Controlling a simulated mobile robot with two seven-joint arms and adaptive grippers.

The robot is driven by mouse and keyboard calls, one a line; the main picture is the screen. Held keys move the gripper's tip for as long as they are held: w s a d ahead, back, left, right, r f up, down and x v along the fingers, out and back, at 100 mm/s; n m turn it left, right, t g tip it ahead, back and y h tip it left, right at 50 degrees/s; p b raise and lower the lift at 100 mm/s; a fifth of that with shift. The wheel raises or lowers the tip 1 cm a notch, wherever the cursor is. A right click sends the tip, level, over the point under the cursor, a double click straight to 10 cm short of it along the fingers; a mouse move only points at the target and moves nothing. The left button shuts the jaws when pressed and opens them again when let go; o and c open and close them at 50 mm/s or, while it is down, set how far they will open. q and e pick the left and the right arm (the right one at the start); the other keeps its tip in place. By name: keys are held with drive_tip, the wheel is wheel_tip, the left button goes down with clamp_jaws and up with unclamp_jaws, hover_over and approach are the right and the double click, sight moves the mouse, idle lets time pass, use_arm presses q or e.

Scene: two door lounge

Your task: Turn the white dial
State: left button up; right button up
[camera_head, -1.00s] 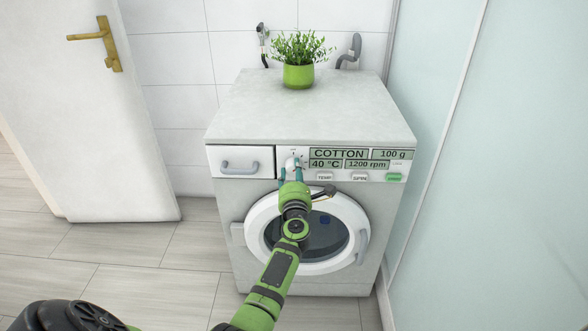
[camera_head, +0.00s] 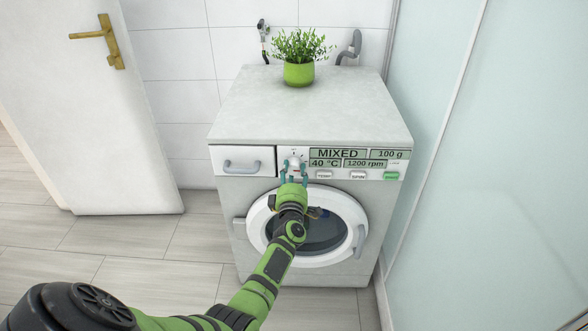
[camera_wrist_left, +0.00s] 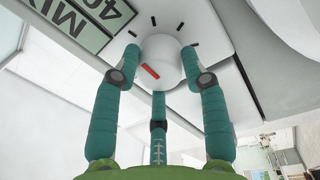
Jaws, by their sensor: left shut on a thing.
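The white dial (camera_wrist_left: 161,62) has a red mark and sits on the front panel of a washing machine (camera_head: 312,112). In the head view the dial (camera_head: 294,162) is partly covered by my gripper. My left gripper (camera_wrist_left: 160,75) has teal fingers closed around the dial's sides, with a third finger below it. It also shows in the head view (camera_head: 293,174), reaching up to the panel. The display (camera_head: 354,158) reads MIXED, 40 °C, 1200 rpm and 100 g. My right gripper is not in view.
A drawer (camera_head: 241,161) is left of the dial, and buttons (camera_head: 358,175) are to its right. The round door (camera_head: 345,228) is below. A potted plant (camera_head: 299,73) stands on top. A white door (camera_head: 85,150) is at left, and frosted glass (camera_head: 480,160) at right.

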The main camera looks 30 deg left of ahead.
use_arm(q)
drive_tip(key=shift+s+a+m+p, duration=0.2)
drive_tip(key=shift+m+p, duration=0.15)
drive_tip(key=shift+m, duration=1.05)
drive_tip(key=shift+m+p, duration=0.3)
drive_tip(key=shift+m, duration=0.7)
drive_tip(key=shift+m+p, duration=0.4)
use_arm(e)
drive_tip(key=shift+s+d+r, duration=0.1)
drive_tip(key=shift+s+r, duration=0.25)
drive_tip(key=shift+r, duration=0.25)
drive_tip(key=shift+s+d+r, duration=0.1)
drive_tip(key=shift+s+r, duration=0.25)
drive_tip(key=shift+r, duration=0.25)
use_arm(q)
drive_tip(key=shift+w+a+m, duration=0.1)
drive_tip(key=shift+m, duration=0.2)
drive_tip(key=shift+r, duration=0.1)
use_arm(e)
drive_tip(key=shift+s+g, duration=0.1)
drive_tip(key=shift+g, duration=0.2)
